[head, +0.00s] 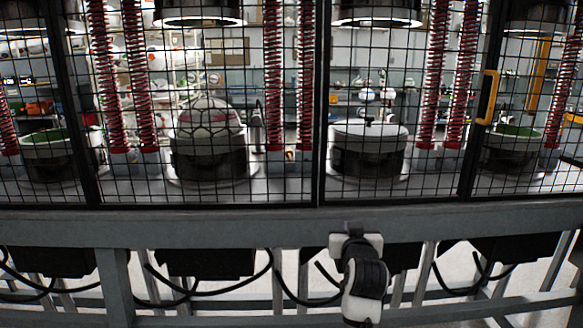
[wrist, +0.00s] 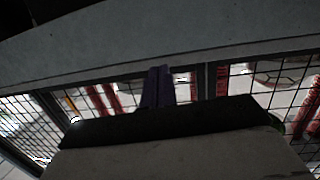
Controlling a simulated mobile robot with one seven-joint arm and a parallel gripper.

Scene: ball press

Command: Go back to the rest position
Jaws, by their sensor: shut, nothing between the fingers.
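My arm (head: 364,278) shows low in the head view, white and black, in front of the grey frame below the mesh. In the wrist view my gripper (wrist: 157,88) shows as two dark fingers side by side, shut and empty. They stand out against the mesh and the grey beam behind. No object is held.
A black wire mesh guard (head: 230,100) spans the view, with a yellow handle (head: 488,97) at right. Behind it are red springs (head: 273,75) and round press stations (head: 369,135). A grey beam (head: 200,228) runs below, with legs and black cables (head: 225,291) beneath.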

